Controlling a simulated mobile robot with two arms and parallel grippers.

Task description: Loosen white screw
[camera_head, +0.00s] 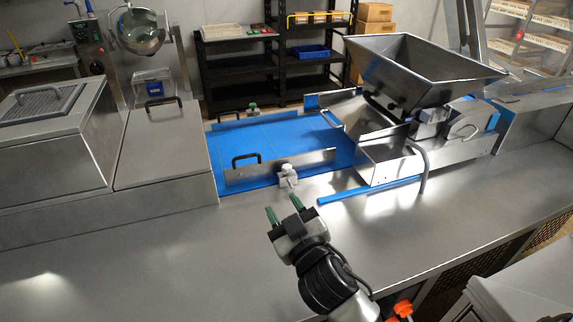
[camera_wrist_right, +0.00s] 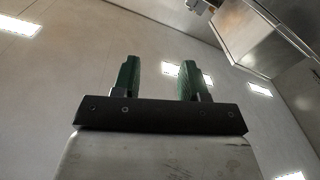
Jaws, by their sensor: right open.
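A white screw (camera_head: 287,170) stands at the near edge of the blue conveyor belt, by the metal side guide. My right gripper (camera_head: 284,208) is in front of it and a little below it in the head view, apart from the screw. Its two green fingers are spread with nothing between them. The right wrist view also shows the open, empty fingers of the right gripper (camera_wrist_right: 158,80); the white screw does not show there. My left gripper is in neither view.
The blue belt (camera_head: 240,143) has metal guides with black handles (camera_head: 246,158). A metal hopper machine (camera_head: 415,70) stands right of it, with a blue bar (camera_head: 368,190) in front. Lidded metal boxes (camera_head: 160,150) stand left. The steel counter (camera_head: 130,260) is clear at the front left.

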